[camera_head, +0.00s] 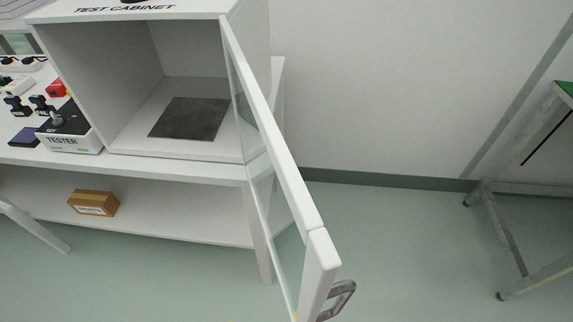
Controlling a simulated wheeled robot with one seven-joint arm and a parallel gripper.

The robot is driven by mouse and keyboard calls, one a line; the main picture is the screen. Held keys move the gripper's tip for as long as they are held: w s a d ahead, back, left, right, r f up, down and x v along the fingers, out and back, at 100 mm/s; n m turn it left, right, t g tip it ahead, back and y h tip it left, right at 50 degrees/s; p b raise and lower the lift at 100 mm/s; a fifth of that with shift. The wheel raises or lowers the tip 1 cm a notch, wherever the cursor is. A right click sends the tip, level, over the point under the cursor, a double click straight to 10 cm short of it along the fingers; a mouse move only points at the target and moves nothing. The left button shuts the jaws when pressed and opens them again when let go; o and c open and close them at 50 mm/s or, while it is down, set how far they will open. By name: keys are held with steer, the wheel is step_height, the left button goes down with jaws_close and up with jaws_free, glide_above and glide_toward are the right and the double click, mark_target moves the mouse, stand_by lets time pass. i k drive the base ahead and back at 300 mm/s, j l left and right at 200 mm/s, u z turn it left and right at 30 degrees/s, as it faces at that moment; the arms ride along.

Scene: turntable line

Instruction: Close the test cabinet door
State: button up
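The white test cabinet (130,75) stands on a white bench at the upper left, with its name printed along the top edge. Its inside is empty except for a dark square mat (190,118) on the floor. The cabinet door (272,118) is wide open, hinged at the cabinet's right side and swung out toward me. It has a white frame and glass panes. A grey metal handle (343,297) sits at the door's near end, at the bottom of the view. My gripper is not in view.
A tester box (70,138) and small parts stand on the bench (180,172) left of the cabinet. A cardboard box (93,203) lies on the lower shelf. A metal-legged table (510,235) stands at the far right. The floor between door and table is clear.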

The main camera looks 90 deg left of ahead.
mark_target(277, 184)
steer(key=i+u, duration=0.2)
steer(key=u, duration=1.95)
steer(key=j+u, duration=0.1)
steer(key=u, duration=0.8)
steer(key=i+j+u, duration=0.1)
steer(key=u, duration=1.25)
steer(key=k, duration=0.15)
